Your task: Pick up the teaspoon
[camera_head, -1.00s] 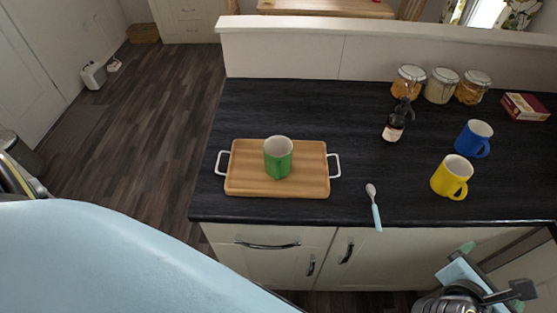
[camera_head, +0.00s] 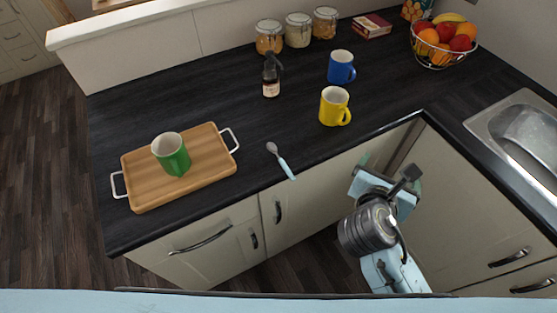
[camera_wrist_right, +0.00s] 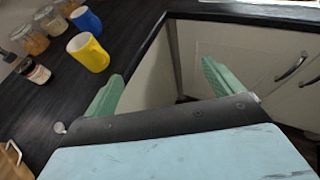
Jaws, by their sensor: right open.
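The teaspoon (camera_head: 282,162) lies on the dark counter near its front edge, with a grey metal bowl and a pale blue handle pointing toward the edge. In the right wrist view only its bowl (camera_wrist_right: 60,128) shows at the left; the rest is hidden behind my gripper. My right gripper (camera_head: 387,168) is in front of the cabinets, to the right of the teaspoon and apart from it. Its two green fingers (camera_wrist_right: 160,85) are spread wide with nothing between them. My left gripper is not in view.
A wooden tray (camera_head: 213,173) with a green mug (camera_head: 171,154) is left of the teaspoon. A yellow mug (camera_head: 334,106), blue mug (camera_head: 341,67) and dark bottle (camera_head: 271,76) stand behind. A fruit basket (camera_head: 443,45) and sink (camera_head: 520,135) are at right. Counter around the teaspoon is clear.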

